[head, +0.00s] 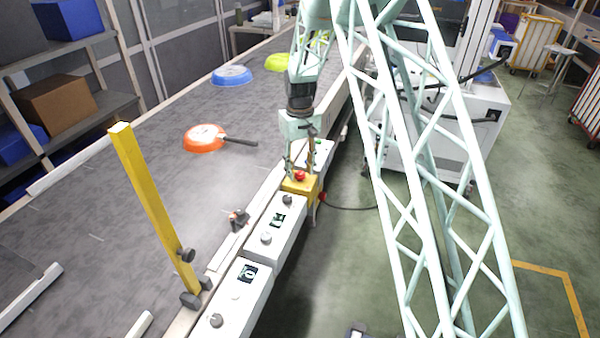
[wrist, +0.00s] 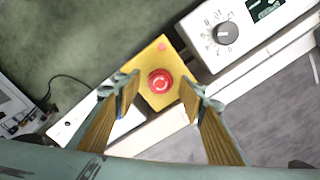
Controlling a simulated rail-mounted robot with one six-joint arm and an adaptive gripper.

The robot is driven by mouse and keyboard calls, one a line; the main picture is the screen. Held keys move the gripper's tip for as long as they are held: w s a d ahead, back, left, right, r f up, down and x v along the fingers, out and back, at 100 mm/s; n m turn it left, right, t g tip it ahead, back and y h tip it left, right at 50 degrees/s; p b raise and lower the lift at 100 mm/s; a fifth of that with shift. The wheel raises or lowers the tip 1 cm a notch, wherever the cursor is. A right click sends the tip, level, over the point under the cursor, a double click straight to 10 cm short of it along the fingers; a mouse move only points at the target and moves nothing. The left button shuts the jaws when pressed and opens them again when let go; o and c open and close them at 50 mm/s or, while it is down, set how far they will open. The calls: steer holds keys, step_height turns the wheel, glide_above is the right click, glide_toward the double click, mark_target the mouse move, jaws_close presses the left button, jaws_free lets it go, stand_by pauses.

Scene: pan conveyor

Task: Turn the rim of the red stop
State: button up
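The red stop (head: 300,175) is a round red button on a yellow box (head: 311,187) at the conveyor's side rail. In the wrist view the red stop (wrist: 160,82) shows from above, with pale marks on its top, on its yellow box (wrist: 154,59). My gripper (head: 300,166) is right above the box, pointing down. In the wrist view my gripper (wrist: 160,88) is open, with one finger on each side of the red stop. Gaps show between the fingers and the button there. I cannot tell how high the fingertips are above it.
White control boxes with knobs (head: 277,226) line the rail beside the yellow box. An orange pan (head: 204,138), a blue pan (head: 232,76) and a green pan (head: 280,62) are on the conveyor (head: 110,230). A yellow post (head: 150,200) stands at the near edge.

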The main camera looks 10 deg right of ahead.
steer(key=shift+f, duration=0.3)
steer(key=c, duration=0.8)
steer(key=shift+m, duration=0.5)
steer(key=shift+c, duration=0.2)
steer(key=m+p, duration=0.1)
steer(key=m, duration=0.2)
steer(key=shift+m+p, duration=0.35)
steer(key=shift+m, duration=0.05)
steer(key=shift+m+p, duration=0.55)
steer(key=shift+m, duration=1.95)
